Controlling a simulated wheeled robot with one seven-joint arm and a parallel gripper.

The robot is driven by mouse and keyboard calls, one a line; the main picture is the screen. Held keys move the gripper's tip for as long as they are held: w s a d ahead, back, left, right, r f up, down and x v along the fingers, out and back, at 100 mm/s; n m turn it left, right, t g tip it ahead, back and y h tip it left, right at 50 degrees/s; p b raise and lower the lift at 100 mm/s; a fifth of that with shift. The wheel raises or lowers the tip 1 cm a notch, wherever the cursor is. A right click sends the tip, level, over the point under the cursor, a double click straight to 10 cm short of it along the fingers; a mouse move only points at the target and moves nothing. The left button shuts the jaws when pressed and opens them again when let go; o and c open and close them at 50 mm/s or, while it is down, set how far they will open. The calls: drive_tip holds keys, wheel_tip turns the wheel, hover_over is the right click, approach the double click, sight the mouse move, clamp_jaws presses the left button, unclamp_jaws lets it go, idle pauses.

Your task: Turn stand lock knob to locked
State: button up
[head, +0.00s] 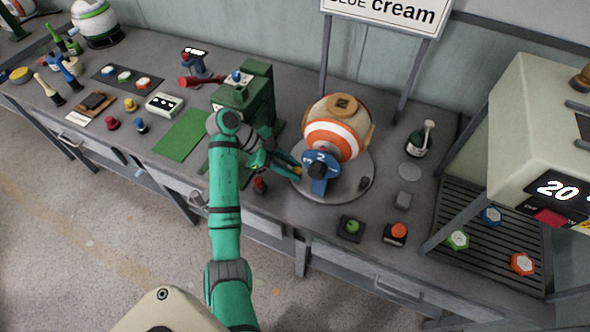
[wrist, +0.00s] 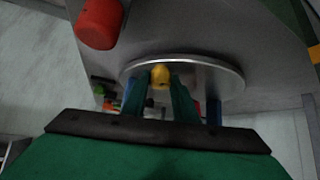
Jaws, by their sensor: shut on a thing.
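The ball (head: 338,120), orange and white with tan parts, sits behind a blue numbered piece (head: 321,182) on a round grey stand (head: 345,192). My gripper (head: 294,171) reaches in low from the left, beside the blue piece. In the wrist view, my gripper's two green fingers (wrist: 160,90) are shut on a small yellow knob (wrist: 160,74), at the edge of the round disc (wrist: 218,78). I take this as the stand lock knob. Its marks, and whether it points to locked, cannot be seen. In the head view the fingers mostly hide it.
A green machine (head: 252,95) stands close left of my gripper. A red part (head: 260,185) is near my wrist; a red cylinder (wrist: 98,22) shows in the wrist view. Green (head: 351,227) and orange (head: 397,233) buttons lie in front right. A bottle (head: 418,140) stands right.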

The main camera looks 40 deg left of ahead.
drive_tip(key=shift+w+a+m+g, duration=0.2)
drive_tip(key=shift+m+g, duration=0.1)
drive_tip(key=shift+m, duration=0.1)
idle(0.3)
drive_tip(key=o, duration=0.9)
drive_tip(key=shift+a, duration=0.1)
drive_tip(key=shift+o, duration=0.8)
drive_tip(key=shift+s, duration=0.1)
